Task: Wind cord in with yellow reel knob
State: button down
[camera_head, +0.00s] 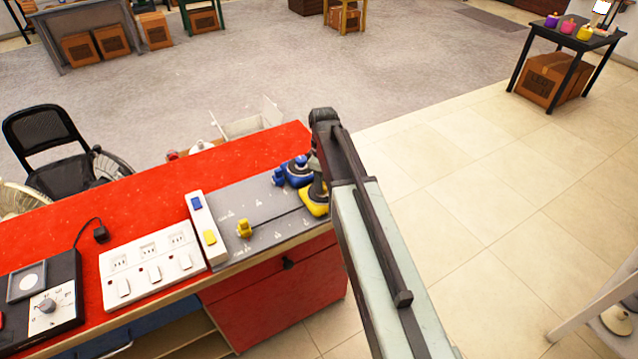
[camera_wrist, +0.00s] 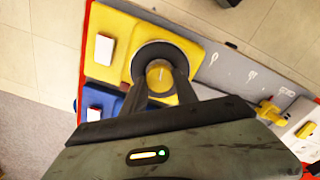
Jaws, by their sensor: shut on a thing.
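The yellow reel (camera_head: 314,203) sits at the right end of a grey board on the red table, partly hidden by my arm. In the wrist view its yellow housing (camera_wrist: 112,44) has a white block and a dark ring around the round yellow knob (camera_wrist: 159,73). My gripper (camera_wrist: 160,84) is over the ring with its fingers on either side of the knob, shut on it. In the head view my gripper (camera_head: 318,187) reaches down onto the reel. A small yellow piece (camera_head: 244,229) stands at the board's left; a thin dark line, cord or slot, runs between it and the reel.
A blue reel (camera_head: 297,171) stands close behind the yellow one. A white switch strip (camera_head: 203,229) and a white socket block (camera_head: 150,262) lie left of the grey board (camera_head: 262,199). The red table's (camera_head: 240,153) right edge is near the reels.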

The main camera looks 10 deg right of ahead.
jog(key=m, duration=0.5)
jog(key=shift+s+d, duration=0.15)
jog(key=shift+s, duration=0.05)
jog(key=m, duration=0.9)
jog(key=shift+m, duration=0.3)
jog(key=m, duration=2.3)
jog(key=shift+m, duration=0.3)
